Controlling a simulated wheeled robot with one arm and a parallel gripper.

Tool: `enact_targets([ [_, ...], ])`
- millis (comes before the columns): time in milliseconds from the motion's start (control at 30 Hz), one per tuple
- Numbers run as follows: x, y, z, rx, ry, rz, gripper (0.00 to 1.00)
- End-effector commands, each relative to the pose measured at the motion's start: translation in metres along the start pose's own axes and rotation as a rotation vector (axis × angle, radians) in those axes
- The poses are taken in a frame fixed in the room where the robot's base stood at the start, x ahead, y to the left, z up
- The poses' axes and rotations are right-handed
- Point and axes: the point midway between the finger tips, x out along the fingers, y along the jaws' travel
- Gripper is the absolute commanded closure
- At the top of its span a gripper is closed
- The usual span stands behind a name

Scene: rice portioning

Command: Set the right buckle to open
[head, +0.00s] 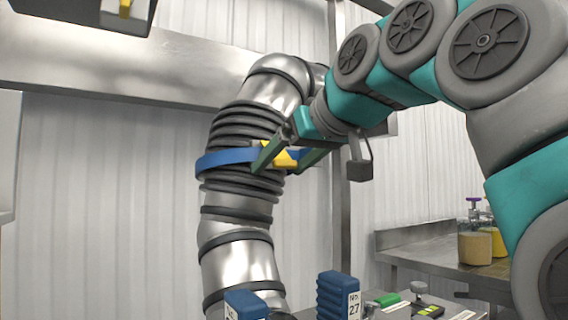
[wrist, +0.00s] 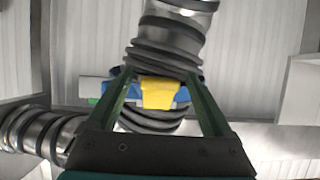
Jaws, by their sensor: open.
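A yellow buckle (head: 286,158) sits on a blue band (head: 222,161) around a ribbed metal pipe (head: 238,262). My gripper (head: 277,170) is open at the band, with one finger on each side of the buckle. In the wrist view the yellow buckle (wrist: 158,92) shows between the two green fingers of my gripper (wrist: 159,74), with a gap on both sides. The blue band (wrist: 98,85) runs behind the fingers there. Parts of the buckle and band are hidden by a finger in the head view. I cannot tell whether the buckle is open or closed.
A metal table (head: 430,258) with jars (head: 475,247) is at the right. A dark box with a yellow part (head: 125,8) hangs at the upper left. The wall area left of the pipe is clear.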

Motion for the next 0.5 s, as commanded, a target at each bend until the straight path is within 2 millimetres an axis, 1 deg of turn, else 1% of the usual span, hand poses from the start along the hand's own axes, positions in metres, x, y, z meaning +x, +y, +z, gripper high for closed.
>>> enact_targets([
  [167, -0.002, 0.0, 0.0, 0.0, 0.0, 0.0, 0.15],
  [267, -0.008, 0.0, 0.0, 0.0, 0.002, 0.0, 0.15],
  [367, -0.019, 0.0, 0.0, 0.0, 0.002, 0.0, 0.15],
  [500, -0.041, 0.0, -0.001, 0.0, 0.003, 0.001, 0.15],
])
